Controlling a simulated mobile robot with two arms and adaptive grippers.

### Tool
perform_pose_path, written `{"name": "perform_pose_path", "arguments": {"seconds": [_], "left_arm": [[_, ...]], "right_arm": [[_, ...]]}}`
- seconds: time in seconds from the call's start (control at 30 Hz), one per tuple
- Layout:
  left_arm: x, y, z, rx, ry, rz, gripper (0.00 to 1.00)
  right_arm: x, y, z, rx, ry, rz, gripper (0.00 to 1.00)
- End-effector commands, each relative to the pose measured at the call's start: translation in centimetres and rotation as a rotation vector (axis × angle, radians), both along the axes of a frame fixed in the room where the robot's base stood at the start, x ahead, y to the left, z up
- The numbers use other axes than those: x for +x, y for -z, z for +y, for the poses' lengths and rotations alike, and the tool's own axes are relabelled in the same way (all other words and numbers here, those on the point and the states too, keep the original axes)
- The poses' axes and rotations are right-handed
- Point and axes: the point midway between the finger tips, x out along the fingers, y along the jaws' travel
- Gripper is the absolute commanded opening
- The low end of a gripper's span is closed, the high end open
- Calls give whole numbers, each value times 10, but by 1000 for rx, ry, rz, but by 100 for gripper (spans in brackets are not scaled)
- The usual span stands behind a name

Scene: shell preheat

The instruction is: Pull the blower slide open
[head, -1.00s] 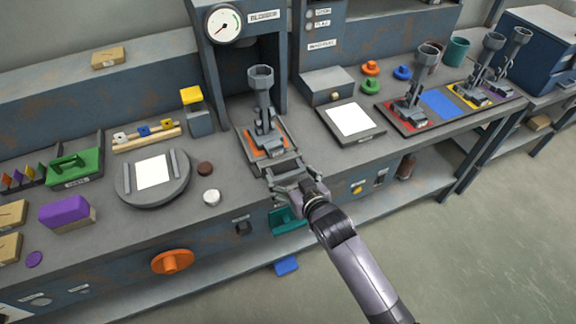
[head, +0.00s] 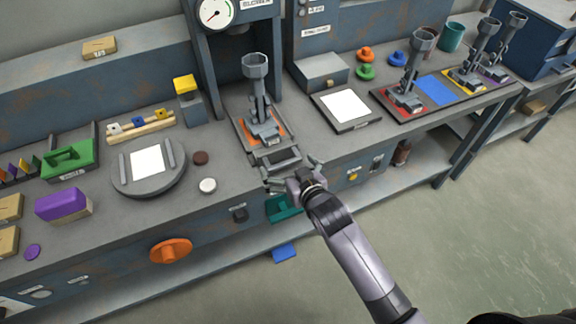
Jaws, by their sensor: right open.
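The blower (head: 201,62) stands at the back of the bench, with a round dial and a label on its top. Its slide (head: 246,137) is a grey tray with an orange patch, lying at the foot of the blower and reaching to the bench's front edge. A grey cup-topped fixture (head: 257,92) stands upright on the slide. A dark, frame-like handle (head: 279,159) is at the slide's front end. My right gripper (head: 292,173) is open just in front of the handle, its fingers spread to either side; contact cannot be told. My left gripper is out of view.
A round grey turntable (head: 180,178) and a white puck (head: 208,185) lie left of the slide. A dark plate with a white sheet (head: 345,106) and a grey box (head: 321,71) are to its right. An orange knob (head: 171,250) sticks out from the bench front. The floor at right is clear.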

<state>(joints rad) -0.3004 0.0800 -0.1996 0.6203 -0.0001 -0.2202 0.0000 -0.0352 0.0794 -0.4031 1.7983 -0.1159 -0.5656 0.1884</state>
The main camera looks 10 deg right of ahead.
Motion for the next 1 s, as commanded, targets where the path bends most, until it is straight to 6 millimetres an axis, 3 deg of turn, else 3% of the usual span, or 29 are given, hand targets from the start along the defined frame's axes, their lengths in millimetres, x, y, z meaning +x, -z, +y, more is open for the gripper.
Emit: {"name": "perform_pose_path", "arguments": {"seconds": [0.27,0.73,1.0], "left_arm": [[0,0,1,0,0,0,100],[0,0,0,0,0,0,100],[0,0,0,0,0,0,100]], "right_arm": [[-15,-6,-5,-1,0,0,100],[-92,-39,-30,0,0,1,100],[-106,-46,-35,-1,0,0,100]]}}
